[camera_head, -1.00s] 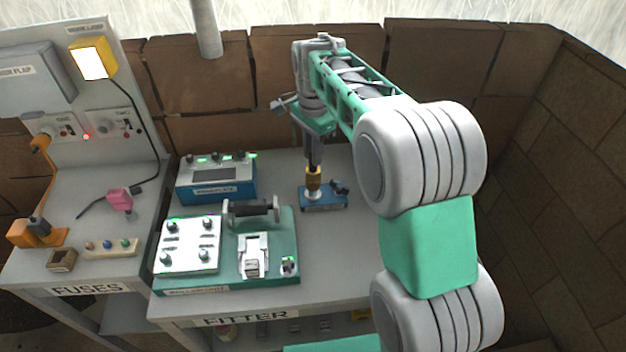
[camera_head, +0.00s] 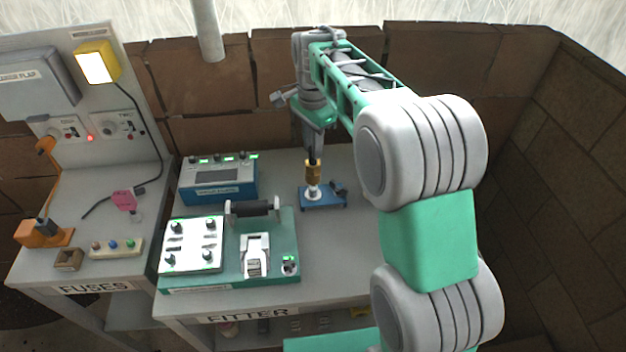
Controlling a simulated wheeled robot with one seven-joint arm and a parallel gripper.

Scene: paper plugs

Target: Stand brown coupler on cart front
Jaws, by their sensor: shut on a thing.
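The brown coupler (camera_head: 313,171) is a small upright cylinder with a paler lower part, over the left part of a small blue cart (camera_head: 322,203). My gripper (camera_head: 313,160) is above the cart and shut on the coupler's top. The coupler's lower end meets or nearly meets the round white piece on the cart; I cannot tell whether it rests there. The fingertips are small and partly hidden by the coupler. A dark part sits on the cart's right end.
A blue instrument box (camera_head: 218,180) stands left of the cart. A green fixture board (camera_head: 230,279) with a white panel and a dark roller lies in front of it. The grey bench is clear around the cart. A brown wall (camera_head: 240,100) stands behind.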

